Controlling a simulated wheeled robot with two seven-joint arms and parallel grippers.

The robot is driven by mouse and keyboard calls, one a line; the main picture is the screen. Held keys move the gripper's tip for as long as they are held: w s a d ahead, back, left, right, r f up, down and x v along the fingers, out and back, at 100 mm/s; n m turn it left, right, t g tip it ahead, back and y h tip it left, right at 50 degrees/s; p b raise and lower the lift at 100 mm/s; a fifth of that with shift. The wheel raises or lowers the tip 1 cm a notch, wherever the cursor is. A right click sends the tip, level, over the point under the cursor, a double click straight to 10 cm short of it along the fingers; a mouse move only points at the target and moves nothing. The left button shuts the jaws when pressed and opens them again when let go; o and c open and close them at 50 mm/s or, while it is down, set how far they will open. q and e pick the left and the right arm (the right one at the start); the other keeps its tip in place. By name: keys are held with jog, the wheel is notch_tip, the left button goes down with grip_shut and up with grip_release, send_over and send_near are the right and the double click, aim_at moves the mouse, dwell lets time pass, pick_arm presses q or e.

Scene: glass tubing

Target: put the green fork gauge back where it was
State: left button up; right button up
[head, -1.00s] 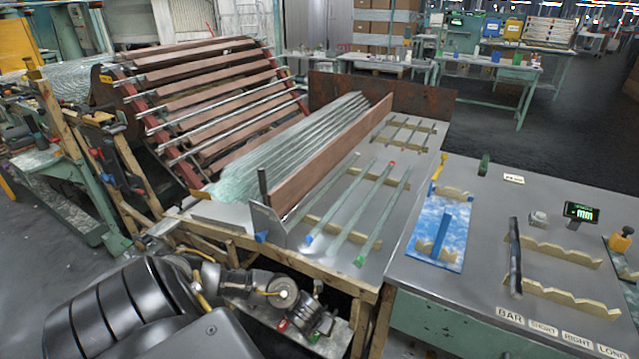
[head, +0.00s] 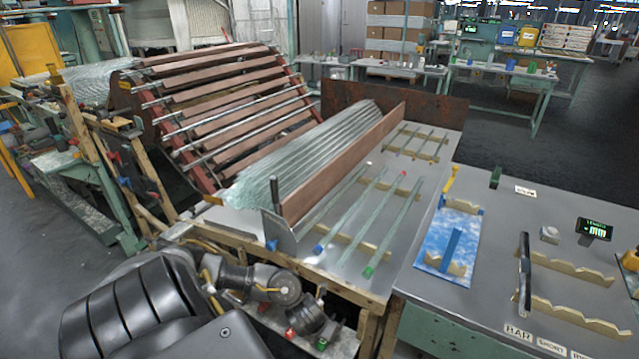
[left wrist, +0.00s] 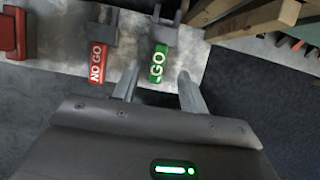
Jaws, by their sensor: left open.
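The green fork gauge (left wrist: 157,63), marked GO, lies on a pale grey ledge in the left wrist view, its grey fork end pointing away from me. In the head view its green end (head: 322,343) shows low at the front of the wooden-framed table. My left gripper (left wrist: 158,88) is open, its fingers apart on either side of the line of the green handle's near end. No contact is visible. In the head view the left arm's links largely hide the gripper. My right gripper is not in view.
A red NO GO gauge (left wrist: 98,62) lies just left of the green one, and another red block (left wrist: 14,32) is farther left. Wooden beams (left wrist: 250,18) run close at the upper right. Above, glass tubes (head: 345,225) rest on the table.

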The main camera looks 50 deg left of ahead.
pick_arm(q)
jog(key=shift+p+v, duration=0.85)
jog(key=shift+v, duration=1.65)
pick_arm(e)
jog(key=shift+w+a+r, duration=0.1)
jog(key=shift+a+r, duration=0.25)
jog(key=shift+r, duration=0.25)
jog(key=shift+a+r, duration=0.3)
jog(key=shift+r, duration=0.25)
pick_arm(q)
jog(key=shift+d, duration=0.1)
